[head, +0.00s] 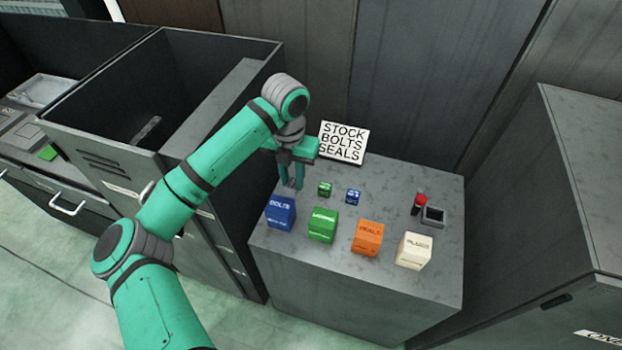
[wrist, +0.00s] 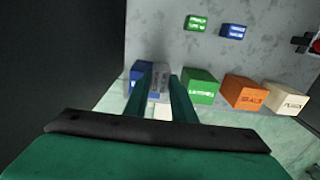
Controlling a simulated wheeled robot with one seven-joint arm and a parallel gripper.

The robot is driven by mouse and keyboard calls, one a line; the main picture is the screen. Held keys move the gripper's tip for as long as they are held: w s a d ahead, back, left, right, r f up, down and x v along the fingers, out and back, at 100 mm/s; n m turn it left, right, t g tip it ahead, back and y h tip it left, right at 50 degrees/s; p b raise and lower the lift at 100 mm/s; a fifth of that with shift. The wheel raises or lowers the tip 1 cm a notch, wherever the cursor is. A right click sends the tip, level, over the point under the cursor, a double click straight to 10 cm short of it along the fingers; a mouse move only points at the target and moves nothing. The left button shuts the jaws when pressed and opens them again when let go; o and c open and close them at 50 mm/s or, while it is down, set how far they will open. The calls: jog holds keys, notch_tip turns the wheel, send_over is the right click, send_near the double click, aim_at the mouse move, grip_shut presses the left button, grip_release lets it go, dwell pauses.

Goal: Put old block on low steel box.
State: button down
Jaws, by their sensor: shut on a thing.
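My gripper (head: 292,185) is shut on a small grey block (wrist: 161,76), which fits the old block. In the wrist view the block sits between the two green fingers, with the blue BOLTS block (wrist: 138,72) partly hidden behind it. In the head view the grey block is small and mostly hidden by the fingers.
On the box top stand blue (head: 281,211), green (head: 322,225), orange (head: 367,238) and cream (head: 413,250) blocks, two smaller blocks, a red-topped item (head: 420,203) and a sign (head: 344,142). A tall open cabinet (head: 110,160) is left; a tall grey cabinet (head: 580,180) is right.

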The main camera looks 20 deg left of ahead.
jog(key=w+f, duration=0.2)
jog(key=w, duration=0.1)
jog(key=w+f, duration=0.5)
jog(key=w, duration=0.1)
jog(key=shift+d+f, duration=0.35)
jog(key=shift+f, duration=0.05)
notch_tip(320, 180, down, 2)
jog(key=shift+d+f, duration=0.1)
jog(key=shift+w+f, duration=0.15)
jog(key=shift+f, duration=0.2)
jog(key=shift+a, duration=0.3)
jog(key=shift+d+f, duration=0.15)
jog(key=shift+d, duration=0.05)
jog(key=c, duration=1.5)
grip_release()
jog(key=shift+d, duration=0.1)
jog(key=shift+s, duration=0.2)
